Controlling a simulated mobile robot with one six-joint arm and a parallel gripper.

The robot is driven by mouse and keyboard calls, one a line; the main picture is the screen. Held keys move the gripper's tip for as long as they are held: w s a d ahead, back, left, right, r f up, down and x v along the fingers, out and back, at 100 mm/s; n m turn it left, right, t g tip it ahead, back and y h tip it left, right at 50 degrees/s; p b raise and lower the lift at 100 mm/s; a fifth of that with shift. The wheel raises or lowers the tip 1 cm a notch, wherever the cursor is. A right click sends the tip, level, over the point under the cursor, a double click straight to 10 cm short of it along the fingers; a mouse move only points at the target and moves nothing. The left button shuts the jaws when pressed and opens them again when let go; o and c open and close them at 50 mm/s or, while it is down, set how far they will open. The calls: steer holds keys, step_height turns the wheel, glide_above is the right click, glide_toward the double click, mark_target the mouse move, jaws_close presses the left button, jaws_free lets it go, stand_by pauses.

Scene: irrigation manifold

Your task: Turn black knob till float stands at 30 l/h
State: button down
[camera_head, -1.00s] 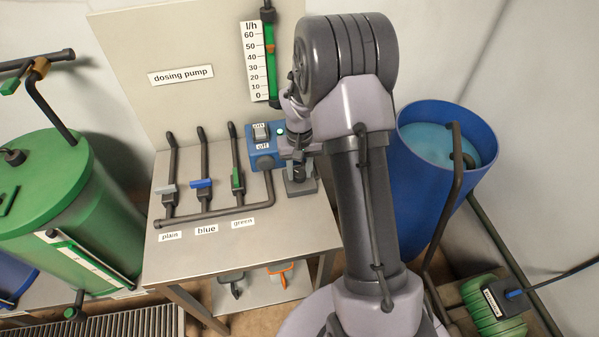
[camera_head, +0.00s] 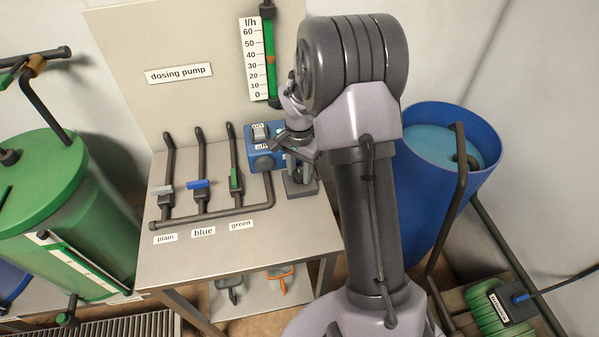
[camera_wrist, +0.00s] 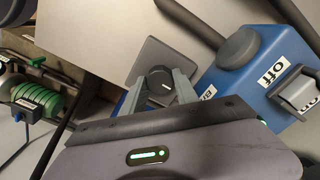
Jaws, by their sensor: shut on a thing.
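The black knob (camera_wrist: 158,84), with a white mark on its face, sits on a square grey plate (camera_wrist: 150,57) in the wrist view. My gripper (camera_wrist: 160,90) has its two fingers on either side of the knob and is shut on it.
The blue dosing pump box (camera_head: 266,151) with its on/off switch (camera_head: 260,132) stands close left of my gripper. Three levers (camera_head: 201,184) over a dark pipe stand further left. A blue barrel (camera_head: 447,190) stands right of my arm.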

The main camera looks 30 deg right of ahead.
mark_target(299, 174)
steer(key=shift+m, duration=0.3)
stand_by(0.4)
steer(key=c, duration=0.9)
jaws_free()
step_height(299, 174, up, 18)
steer(key=p, duration=0.5)
steer(key=shift+f, duration=0.25)
